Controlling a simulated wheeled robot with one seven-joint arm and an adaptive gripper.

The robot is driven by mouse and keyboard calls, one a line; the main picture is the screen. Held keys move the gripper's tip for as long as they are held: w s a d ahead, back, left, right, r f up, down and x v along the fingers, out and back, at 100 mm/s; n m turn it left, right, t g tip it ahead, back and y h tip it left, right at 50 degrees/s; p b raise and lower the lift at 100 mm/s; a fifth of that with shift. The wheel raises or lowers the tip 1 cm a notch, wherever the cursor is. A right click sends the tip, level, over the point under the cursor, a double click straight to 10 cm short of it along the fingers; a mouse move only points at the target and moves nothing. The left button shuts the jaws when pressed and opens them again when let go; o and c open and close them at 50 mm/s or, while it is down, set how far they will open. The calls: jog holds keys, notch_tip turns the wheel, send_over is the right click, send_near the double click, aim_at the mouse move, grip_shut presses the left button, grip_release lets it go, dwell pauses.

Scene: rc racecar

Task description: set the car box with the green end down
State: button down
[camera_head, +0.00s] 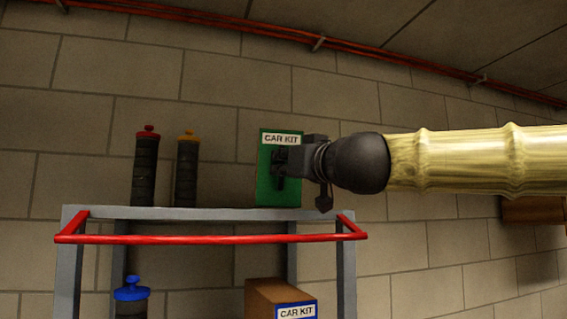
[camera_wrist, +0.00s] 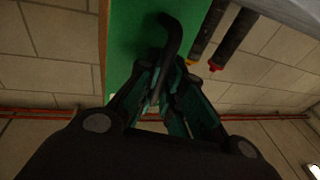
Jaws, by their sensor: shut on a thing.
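The car box (camera_head: 264,188) stands upright at the top shelf's right part in the head view. Its green end faces the camera sideways, not down, with a white "CAR KIT" label near its top. My gripper (camera_head: 286,163) reaches in from the right and is shut at a dark handle on the green face. In the wrist view the green end (camera_wrist: 124,40) fills the upper middle, and the dark curved handle (camera_wrist: 172,35) runs down to my gripper (camera_wrist: 166,88). The fingers hide part of the handle. I cannot tell whether the box's bottom touches the shelf.
A grey rack (camera_head: 200,213) has a red front rail (camera_head: 210,239). Dark cylinders with a red cap (camera_head: 147,165) and a yellow cap (camera_head: 187,170) stand left on top. Below are a blue-capped cylinder (camera_head: 131,300) and a brown box (camera_head: 268,295) with a blue end.

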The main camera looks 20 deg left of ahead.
jog(key=shift+f, duration=0.15)
jog(key=c, duration=1.5)
grip_release()
jog(key=shift+c, duration=0.2)
jog(key=shift+r, duration=0.2)
jog(key=b+v, duration=0.3)
jog(key=v, duration=0.9)
jog(key=shift+d, duration=0.1)
